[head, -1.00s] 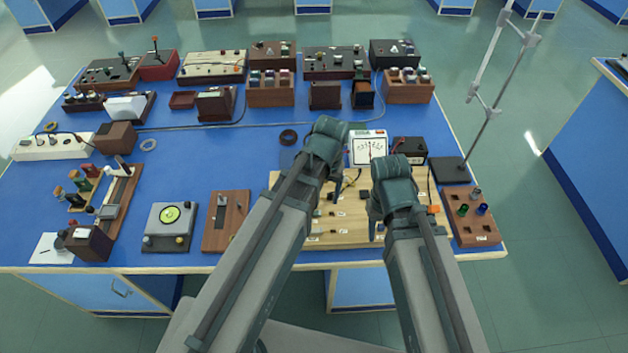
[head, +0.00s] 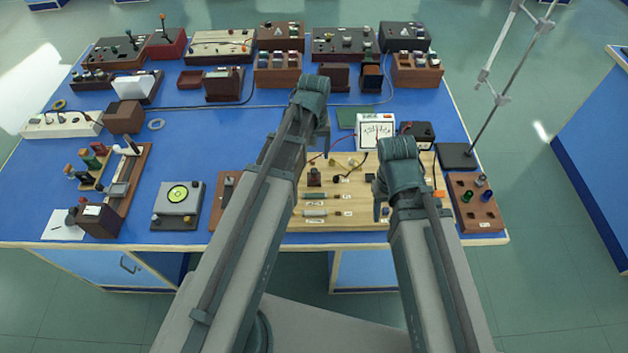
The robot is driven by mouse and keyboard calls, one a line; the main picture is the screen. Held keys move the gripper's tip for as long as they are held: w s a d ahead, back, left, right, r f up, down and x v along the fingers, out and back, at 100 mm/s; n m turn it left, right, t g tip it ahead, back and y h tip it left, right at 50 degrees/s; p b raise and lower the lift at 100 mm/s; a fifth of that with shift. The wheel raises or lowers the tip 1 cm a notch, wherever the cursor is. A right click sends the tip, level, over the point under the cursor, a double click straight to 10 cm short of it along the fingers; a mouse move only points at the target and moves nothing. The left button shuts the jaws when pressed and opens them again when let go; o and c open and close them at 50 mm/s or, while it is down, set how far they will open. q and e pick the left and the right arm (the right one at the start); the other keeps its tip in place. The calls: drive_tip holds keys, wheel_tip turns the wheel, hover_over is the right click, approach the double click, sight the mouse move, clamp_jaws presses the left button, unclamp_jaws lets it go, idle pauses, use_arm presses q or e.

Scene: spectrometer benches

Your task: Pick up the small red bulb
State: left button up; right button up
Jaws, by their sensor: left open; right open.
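I cannot make out a small red bulb for sure. A brown wooden bulb block (head: 484,222) stands at the table's right front, with a green bulb (head: 467,196), a blue bulb (head: 486,195) and small dark pieces at its back. A small orange-red piece (head: 440,193) shows beside my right arm, too small to identify. My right gripper (head: 379,208) is open, points down over the pale wooden circuit board and is left of the block. My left gripper (head: 322,143) is open above the board's back left edge. My arms hide parts of the board.
A white meter (head: 376,131) and a black box (head: 417,133) stand behind the pale board (head: 352,226). A stand with a tall rod (head: 457,156) rises at the right edge. Wooden boxes and instruments line the back. Blue table is clear at centre left (head: 205,145).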

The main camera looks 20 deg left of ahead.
sight(314, 171)
use_arm(q)
wheel_tip(314, 171, down, 4)
drive_tip(key=b, duration=0.3)
drive_tip(key=shift+f, duration=0.1)
use_arm(e)
wheel_tip(314, 171, down, 4)
drive_tip(key=shift+f, duration=0.1)
use_arm(q)
wheel_tip(314, 171, down, 5)
drive_tip(key=b, duration=0.5)
drive_tip(key=shift+s+f, duration=0.15)
use_arm(e)
wheel_tip(314, 171, down, 5)
drive_tip(key=shift+f, duration=0.1)
use_arm(q)
drive_tip(key=shift+c, duration=0.2)
clamp_jaws()
